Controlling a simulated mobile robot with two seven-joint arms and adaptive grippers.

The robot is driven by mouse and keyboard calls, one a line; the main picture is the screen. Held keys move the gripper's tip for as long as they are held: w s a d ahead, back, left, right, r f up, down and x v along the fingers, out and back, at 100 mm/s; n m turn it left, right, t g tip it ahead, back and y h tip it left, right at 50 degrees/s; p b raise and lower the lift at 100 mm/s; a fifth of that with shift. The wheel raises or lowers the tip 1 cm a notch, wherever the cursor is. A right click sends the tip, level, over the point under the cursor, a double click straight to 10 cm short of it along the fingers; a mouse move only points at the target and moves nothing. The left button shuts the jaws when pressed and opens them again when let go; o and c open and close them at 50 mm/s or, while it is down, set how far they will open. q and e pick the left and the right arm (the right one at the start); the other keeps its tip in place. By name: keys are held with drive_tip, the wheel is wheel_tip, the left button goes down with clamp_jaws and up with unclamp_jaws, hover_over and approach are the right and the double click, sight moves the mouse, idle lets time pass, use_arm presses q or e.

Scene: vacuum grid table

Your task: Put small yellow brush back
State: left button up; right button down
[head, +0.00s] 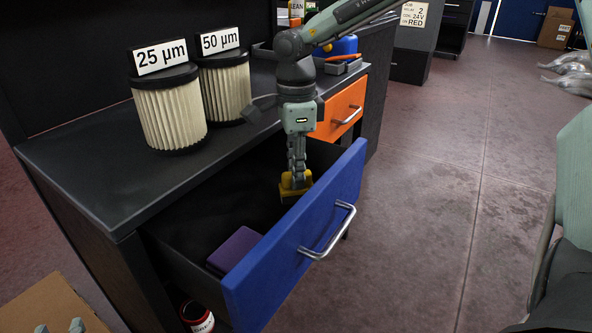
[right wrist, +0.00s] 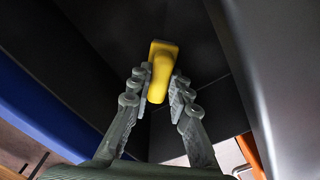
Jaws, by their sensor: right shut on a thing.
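The small yellow brush (head: 295,186) is held upright between the fingers of my right gripper (head: 297,165). In the right wrist view the brush (right wrist: 159,72) is clamped between both fingertips (right wrist: 160,88); its far end and bristles are hidden there. It hangs inside the open blue-fronted drawer (head: 315,225), near the drawer's back right part, close behind the front panel. I cannot tell whether it touches the drawer floor. At the head view's bottom left edge, two fingertips of my left gripper (head: 59,327) show apart, with nothing between them.
A purple block (head: 234,248) lies in the drawer's near end. Two pleated filters, labelled 25 µm (head: 170,112) and 50 µm (head: 225,88), stand on the dark worktop (head: 85,175). An orange drawer (head: 341,110) is beyond. A red container (head: 197,316) is below. The drawer's middle is clear.

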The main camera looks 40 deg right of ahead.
drive_tip(key=shift+f, duration=0.3)
drive_tip(key=c, duration=1.3)
unclamp_jaws()
drive_tip(key=shift+c, duration=0.2)
drive_tip(key=shift+r, duration=0.1)
wheel_tip(320, 180, up, 12)
